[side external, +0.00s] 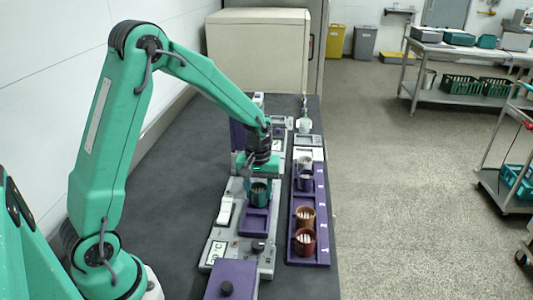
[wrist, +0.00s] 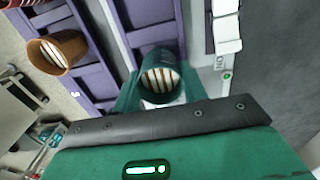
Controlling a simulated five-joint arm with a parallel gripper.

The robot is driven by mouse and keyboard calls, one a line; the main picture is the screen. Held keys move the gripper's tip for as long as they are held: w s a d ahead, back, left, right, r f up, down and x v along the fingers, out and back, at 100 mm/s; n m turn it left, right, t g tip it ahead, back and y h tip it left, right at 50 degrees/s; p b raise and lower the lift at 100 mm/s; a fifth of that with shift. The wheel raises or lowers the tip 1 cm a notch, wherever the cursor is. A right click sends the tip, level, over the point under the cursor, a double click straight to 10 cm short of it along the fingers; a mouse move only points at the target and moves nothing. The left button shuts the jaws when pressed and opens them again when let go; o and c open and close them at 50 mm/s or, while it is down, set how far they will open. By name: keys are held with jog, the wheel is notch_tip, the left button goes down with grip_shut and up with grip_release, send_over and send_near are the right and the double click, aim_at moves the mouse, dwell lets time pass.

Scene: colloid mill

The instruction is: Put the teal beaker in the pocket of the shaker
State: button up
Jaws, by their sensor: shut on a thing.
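The teal beaker (side external: 260,195) is upright between the jaws of my gripper (side external: 259,180), which points down at the grey machine. In the wrist view the teal beaker (wrist: 160,83) shows its open mouth with several pale sticks inside, and my jaws lie on both sides of it. A purple pocketed holder (side external: 256,224) lies on the grey machine, which appears to be the shaker, directly around or below the beaker. The holder also shows in the wrist view (wrist: 150,37). I cannot tell whether the beaker's base is inside a pocket or just above it.
A purple rack (side external: 322,215) stands to the right, with an orange-brown beaker (side external: 305,217), a red beaker (side external: 305,242) and a dark purple beaker (side external: 305,182). A purple box (side external: 232,280) with a knob is at the front. The dark bench (side external: 185,215) is clear on the left.

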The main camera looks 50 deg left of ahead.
jog(key=shift+f, duration=0.25)
jog(key=shift+f, duration=0.15)
jog(key=o, duration=1)
jog(key=shift+c, duration=0.2)
notch_tip(320, 180, up, 12)
jog(key=shift+r, duration=0.2)
dwell(0.4)
